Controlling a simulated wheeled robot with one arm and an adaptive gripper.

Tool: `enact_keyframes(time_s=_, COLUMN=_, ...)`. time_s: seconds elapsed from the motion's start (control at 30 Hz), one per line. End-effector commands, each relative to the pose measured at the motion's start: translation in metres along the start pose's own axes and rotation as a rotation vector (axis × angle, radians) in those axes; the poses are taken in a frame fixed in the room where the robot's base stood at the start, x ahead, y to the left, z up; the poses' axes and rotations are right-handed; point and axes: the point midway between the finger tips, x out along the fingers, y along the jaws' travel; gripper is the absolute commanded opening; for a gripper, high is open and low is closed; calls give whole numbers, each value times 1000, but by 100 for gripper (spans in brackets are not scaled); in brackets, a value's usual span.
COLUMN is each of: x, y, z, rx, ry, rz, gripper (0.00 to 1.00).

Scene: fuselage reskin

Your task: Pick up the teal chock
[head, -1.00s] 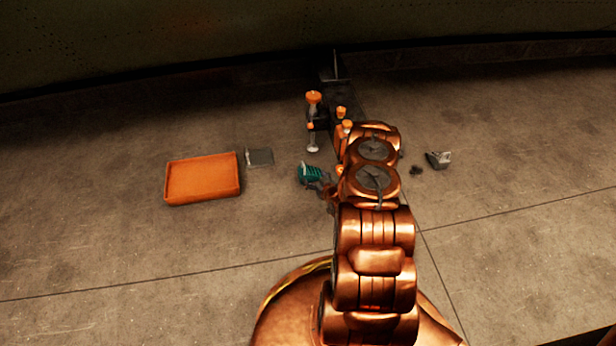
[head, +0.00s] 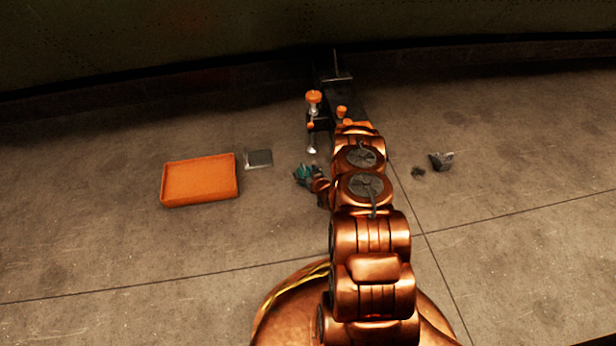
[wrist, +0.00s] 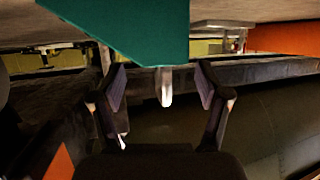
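The teal chock (head: 304,173) is on the floor, just left of my arm in the head view, partly hidden by my gripper (head: 315,181). In the wrist view the teal chock (wrist: 135,30) fills the upper middle, very close. My gripper (wrist: 160,87) is open there, its two dark fingers apart. The chock's lower edge lies about level with the fingertips in that picture. I cannot tell whether the fingers touch it.
An orange tray (head: 199,195) and a grey plate (head: 259,159) lie to the left. Orange-topped tools (head: 313,98) stand behind the chock. Small grey scraps (head: 441,161) lie to the right. A pale rod (wrist: 166,90) shows between my fingers.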

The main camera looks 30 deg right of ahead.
Motion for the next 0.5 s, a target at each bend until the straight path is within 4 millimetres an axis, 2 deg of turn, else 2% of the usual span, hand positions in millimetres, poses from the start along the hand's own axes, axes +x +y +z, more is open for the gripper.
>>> enact_keyframes(time_s=0.07, x=0, y=0, z=0, rx=0, ry=0, rz=0, gripper=66)
enact_keyframes(time_s=0.5, x=0, y=0, z=0, rx=0, ry=-1, rz=0, gripper=20)
